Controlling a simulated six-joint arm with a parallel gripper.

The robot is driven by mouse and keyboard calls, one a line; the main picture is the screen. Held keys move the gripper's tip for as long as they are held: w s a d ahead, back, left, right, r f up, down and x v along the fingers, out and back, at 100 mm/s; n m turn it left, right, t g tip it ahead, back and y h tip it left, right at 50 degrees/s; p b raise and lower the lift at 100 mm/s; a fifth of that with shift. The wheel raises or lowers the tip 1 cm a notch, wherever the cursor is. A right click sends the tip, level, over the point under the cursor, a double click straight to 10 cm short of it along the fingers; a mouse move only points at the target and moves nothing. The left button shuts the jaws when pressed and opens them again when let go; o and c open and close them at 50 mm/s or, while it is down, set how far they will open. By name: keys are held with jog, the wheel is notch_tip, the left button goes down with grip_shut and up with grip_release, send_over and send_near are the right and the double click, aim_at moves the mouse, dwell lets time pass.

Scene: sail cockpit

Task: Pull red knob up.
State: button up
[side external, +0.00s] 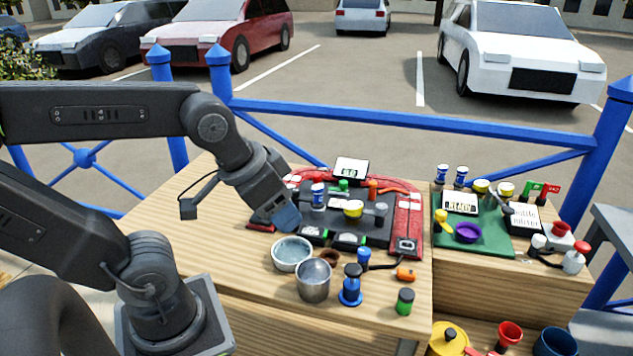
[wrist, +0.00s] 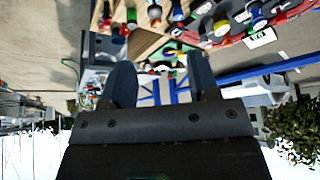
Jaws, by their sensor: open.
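My gripper (side external: 287,217) points down beside the left front edge of a red and black panel (side external: 408,226) in the side view. In the wrist view, its two dark fingers (wrist: 161,66) stand apart with nothing seen held between them. A small orange-red knob (side external: 373,190) stands upright at the back right of the panel, well to the right of my gripper and apart from it. Red-topped pieces (side external: 560,229) also stand on the right-hand table. I cannot tell for certain which of these is the red knob.
A blue-white can (side external: 318,196), a yellow-topped piece (side external: 353,208) and a small screen (side external: 351,170) crowd the panel. A bowl (side external: 291,253), a metal cup (side external: 313,279) and a blue-based piece (side external: 351,288) stand in front. The table's left part is clear. A blue railing (side external: 420,122) runs behind.

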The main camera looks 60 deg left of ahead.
jog(key=w+a+r+g, duration=0.2)
jog(key=w+a+r, duration=0.3)
jog(key=w, duration=0.5)
jog(key=g, duration=0.4)
send_over(317, 174)
notch_tip(317, 174, down, 11)
notch_tip(317, 174, down, 13)
jog(key=shift+s+d+r, duration=0.15)
jog(key=shift+c, duration=0.2)
grip_shut()
